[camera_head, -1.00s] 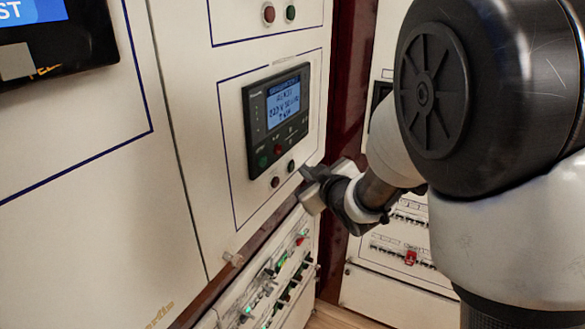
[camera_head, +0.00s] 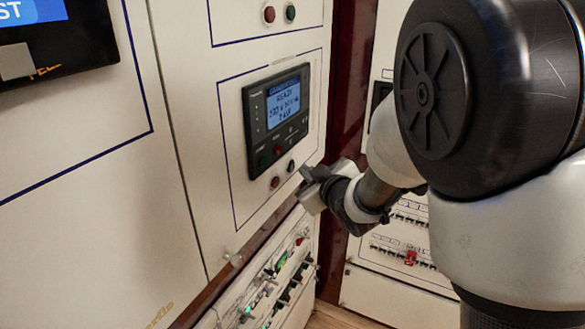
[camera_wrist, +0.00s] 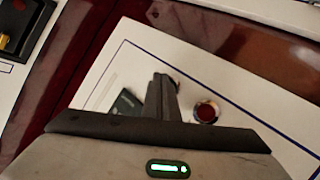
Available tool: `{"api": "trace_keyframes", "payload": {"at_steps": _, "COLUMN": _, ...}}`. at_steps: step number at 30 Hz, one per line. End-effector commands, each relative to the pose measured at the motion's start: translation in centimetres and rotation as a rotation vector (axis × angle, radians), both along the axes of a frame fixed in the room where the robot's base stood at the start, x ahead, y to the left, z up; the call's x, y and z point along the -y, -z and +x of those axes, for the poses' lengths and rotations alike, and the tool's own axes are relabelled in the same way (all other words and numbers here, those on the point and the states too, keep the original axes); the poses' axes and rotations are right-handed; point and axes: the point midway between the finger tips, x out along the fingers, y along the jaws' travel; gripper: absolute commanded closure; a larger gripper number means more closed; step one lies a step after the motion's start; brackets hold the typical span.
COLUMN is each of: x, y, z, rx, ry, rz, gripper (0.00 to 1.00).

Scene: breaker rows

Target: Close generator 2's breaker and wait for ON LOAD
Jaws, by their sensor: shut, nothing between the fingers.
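A dark generator controller (camera_head: 277,120) with a lit blue screen (camera_head: 283,103) is set in a blue-outlined white panel. Its small text appears to read READY, with volts, hertz and kW lines. Below it are a red button (camera_head: 275,182) and a dark, possibly green, button (camera_head: 291,165). No generator number is legible. My gripper (camera_head: 308,182) is shut and empty, just right of these buttons. In the wrist view, the gripper fingertips (camera_wrist: 161,92) lie left of the red button (camera_wrist: 206,111) and partly cover the other button. Contact cannot be told.
Another red and green button pair (camera_head: 279,14) sits on the panel above. A lower panel (camera_head: 268,285) carries several lit switches and projecting handles, close below my gripper. A breaker cabinet (camera_head: 395,285) stands behind at right. A large screen (camera_head: 50,40) is at upper left.

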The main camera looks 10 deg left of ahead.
Motion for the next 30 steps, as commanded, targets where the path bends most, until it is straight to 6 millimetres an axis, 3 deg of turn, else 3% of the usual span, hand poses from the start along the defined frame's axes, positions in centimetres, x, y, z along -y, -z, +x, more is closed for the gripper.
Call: {"api": "trace_keyframes", "payload": {"at_steps": 30, "x": -0.80, "y": -0.01, "z": 0.30, "rx": 0.000, "ry": 0.000, "rz": 0.000, "gripper": 1.00}}
